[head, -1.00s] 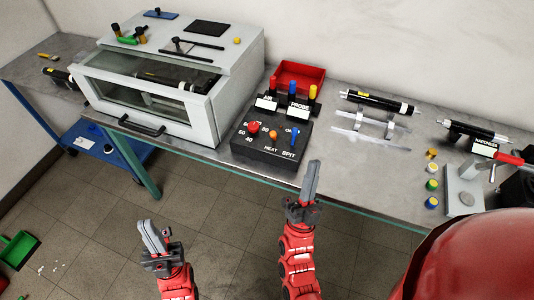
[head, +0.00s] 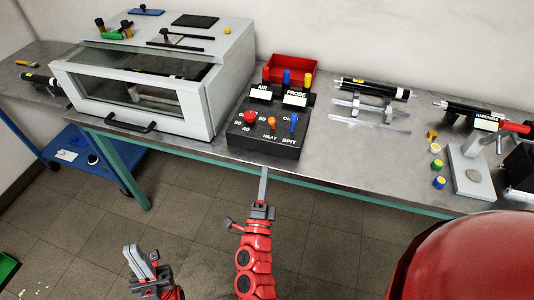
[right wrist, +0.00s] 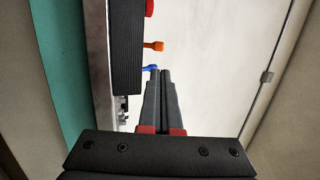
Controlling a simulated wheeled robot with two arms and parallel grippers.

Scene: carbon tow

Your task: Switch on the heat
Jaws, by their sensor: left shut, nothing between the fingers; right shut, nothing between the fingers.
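The black control box (head: 262,138) stands at the bench's front edge. Its orange heat switch (head: 271,122) sits above the HEAT label, between a red knob (head: 250,117) and a blue SPIT switch (head: 293,121). My right gripper (head: 264,172) is shut and empty, in front of and below the box, apart from it. In the right wrist view the shut fingers (right wrist: 160,75) point upward, with the orange switch (right wrist: 153,46) beyond the tips and the blue switch (right wrist: 150,69) close beside them in the picture. My left gripper (head: 134,250) is shut and empty, low over the floor.
A white glass-fronted oven (head: 190,48) stands left of the box. A red bin (head: 288,68) and the AIR and PROBE stands are behind it. Black tubes (head: 375,90) and small coloured caps (head: 437,163) lie to the right. The floor before the bench is clear.

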